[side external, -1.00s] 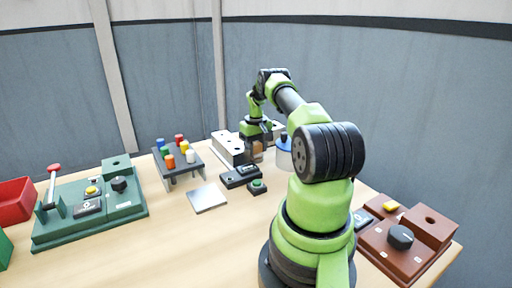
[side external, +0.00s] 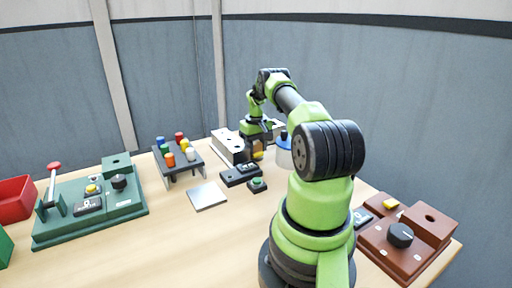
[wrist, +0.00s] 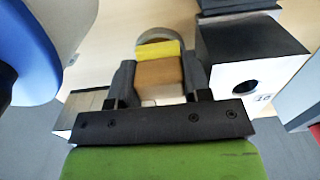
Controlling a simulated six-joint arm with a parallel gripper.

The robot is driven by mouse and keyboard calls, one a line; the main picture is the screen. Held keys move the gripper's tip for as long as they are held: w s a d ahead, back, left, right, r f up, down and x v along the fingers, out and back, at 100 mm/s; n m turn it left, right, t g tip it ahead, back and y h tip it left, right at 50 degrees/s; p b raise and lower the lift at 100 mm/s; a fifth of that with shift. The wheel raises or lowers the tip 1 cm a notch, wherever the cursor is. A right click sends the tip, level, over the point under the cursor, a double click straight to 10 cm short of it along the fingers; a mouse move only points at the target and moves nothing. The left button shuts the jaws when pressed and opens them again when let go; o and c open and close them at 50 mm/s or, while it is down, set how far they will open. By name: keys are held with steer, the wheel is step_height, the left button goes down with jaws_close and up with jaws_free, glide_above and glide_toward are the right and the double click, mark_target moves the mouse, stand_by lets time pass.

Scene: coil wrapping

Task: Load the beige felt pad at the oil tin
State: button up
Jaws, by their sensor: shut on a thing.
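My gripper (wrist: 160,82) points down at the back of the table and is shut on a tan block (wrist: 157,74). The block has a yellow strip at its far edge and a pale part at its near edge. It may be the beige felt pad, but I cannot tell for sure. In the side view, a yellow patch (side external: 258,155) shows at my gripper, low over the table. A round white container with a blue rim and dark top (side external: 284,151), possibly the oil tin, stands just right of the gripper, partly hidden by my arm. Its blue part (wrist: 22,55) fills the wrist view's left edge.
A pale block with holes (side external: 229,146) stands close left of my gripper. In front are a black box (side external: 240,175), a green-button box (side external: 257,185) and a silver plate (side external: 207,196). A peg rack (side external: 180,160) and green station (side external: 90,213) are left, a brown station (side external: 410,240) right.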

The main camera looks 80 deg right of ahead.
mark_target(255, 143)
stand_by(0.3)
steer(key=shift+r, duration=3.45)
steer(key=shift+a, duration=0.1)
steer(key=w+a+r+n, duration=0.2)
steer(key=w+a+r, duration=0.1)
steer(key=w+a, duration=0.4)
steer(key=w+a+r+n, duration=0.2)
steer(key=w+a+r, duration=0.3)
steer(key=a, duration=0.4)
steer(key=a+r+n, duration=0.2)
steer(key=a, duration=0.9)
steer(key=s+a+r+n, duration=0.1)
steer(key=a+r+n, duration=0.1)
steer(key=a, duration=1)
steer(key=shift+s+a+r+n, duration=0.15)
steer(key=shift+a+r+n, duration=0.15)
steer(key=shift+r+n, duration=0.15)
